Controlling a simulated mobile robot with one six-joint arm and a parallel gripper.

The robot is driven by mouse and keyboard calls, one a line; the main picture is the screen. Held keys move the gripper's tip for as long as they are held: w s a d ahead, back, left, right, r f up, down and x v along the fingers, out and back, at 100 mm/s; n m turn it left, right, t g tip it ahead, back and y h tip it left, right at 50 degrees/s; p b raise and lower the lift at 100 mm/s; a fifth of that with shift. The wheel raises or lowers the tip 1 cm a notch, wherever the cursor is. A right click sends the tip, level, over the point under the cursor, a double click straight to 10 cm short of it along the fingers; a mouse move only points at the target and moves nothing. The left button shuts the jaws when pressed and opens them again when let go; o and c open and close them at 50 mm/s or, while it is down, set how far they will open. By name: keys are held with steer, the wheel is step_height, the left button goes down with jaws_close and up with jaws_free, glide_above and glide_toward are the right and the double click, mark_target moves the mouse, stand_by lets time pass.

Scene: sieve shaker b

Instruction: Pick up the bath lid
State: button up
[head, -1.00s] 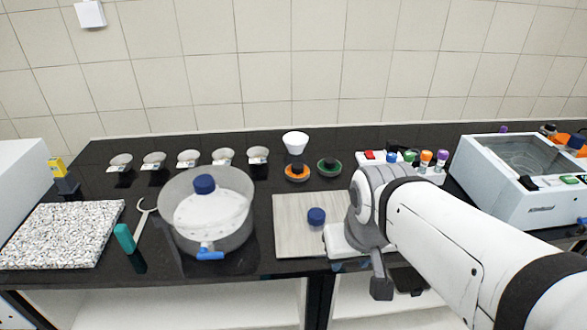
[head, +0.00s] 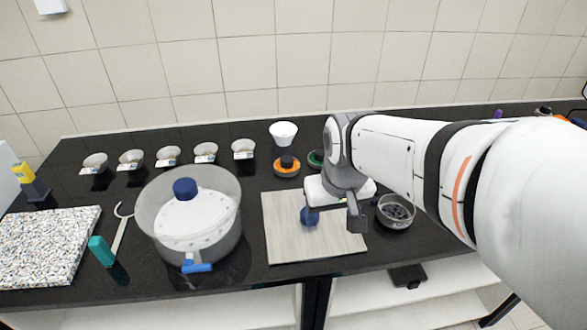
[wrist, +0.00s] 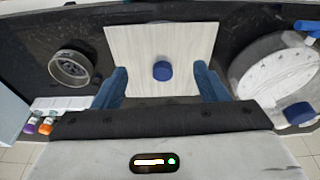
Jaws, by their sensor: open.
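I take the bath lid to be the pale, square, wood-grained plate (head: 290,245) with a round blue knob at its middle. It lies flat on the black bench. In the wrist view the lid (wrist: 130,45) fills the upper middle, and its blue knob (wrist: 162,70) shows between my fingers. My gripper (wrist: 160,72) is open, with blue fingers set wide on either side of the knob, apart from it. The remaining height above the knob is hard to judge.
A clear round vessel (head: 152,202) with a white, blue-knobbed cover stands left of the lid. A round metal sieve-like bowl (head: 397,213) stands to the right. Small dishes (head: 168,157), a white cup (head: 283,132) and an orange-ringed item (head: 287,167) stand behind. A speckled slab (head: 45,245) lies far left.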

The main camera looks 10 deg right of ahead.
steer(key=shift+o, duration=0.6)
steer(key=shift+n+g, duration=0.6)
steer(key=shift+n, duration=0.2)
steer(key=w+f, duration=0.2)
steer(key=w, duration=0.3)
steer(key=w+f, duration=0.3)
steer(key=w, duration=0.2)
steer(key=w+f+b, duration=0.1)
steer(key=w+f, duration=0.2)
steer(key=w, duration=0.1)
steer(key=shift+w+f, duration=0.25)
steer(key=shift+w, duration=0.15)
steer(key=shift+w+f, duration=0.25)
steer(key=f, duration=0.5)
steer(key=f+p, duration=0.1)
steer(key=f, duration=0.2)
steer(key=shift+w+a, duration=0.15)
steer(key=shift+w, duration=0.1)
steer(key=shift+r, duration=0.1)
steer(key=c, duration=1.4)
